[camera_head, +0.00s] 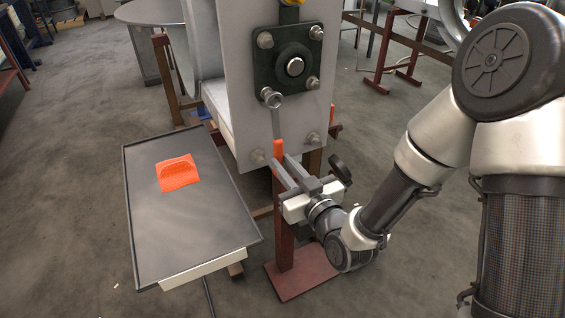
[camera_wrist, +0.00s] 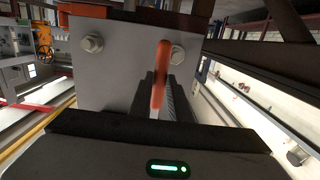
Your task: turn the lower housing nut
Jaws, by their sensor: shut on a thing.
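A spanner (camera_head: 276,118) with a grey shaft hangs almost straight down on the front of the grey housing (camera_head: 232,75). Its ring end sits around the lower left nut position of the black flange (camera_head: 290,62), hiding that nut. My gripper (camera_head: 280,163) is shut on the spanner's orange handle (camera_head: 278,149). In the wrist view the orange handle (camera_wrist: 160,75) stands between the dark fingers (camera_wrist: 160,98). Two bare nuts show low on the housing plate, a left one (camera_head: 258,156) and a right one (camera_head: 313,138). Which nut the task means I cannot tell.
A grey tray table (camera_head: 165,235) with an orange cloth-like item (camera_head: 178,173) stands at the left. A dark red post on a base plate (camera_head: 300,272) stands below my gripper. Red trestles (camera_head: 395,60) are behind on the right.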

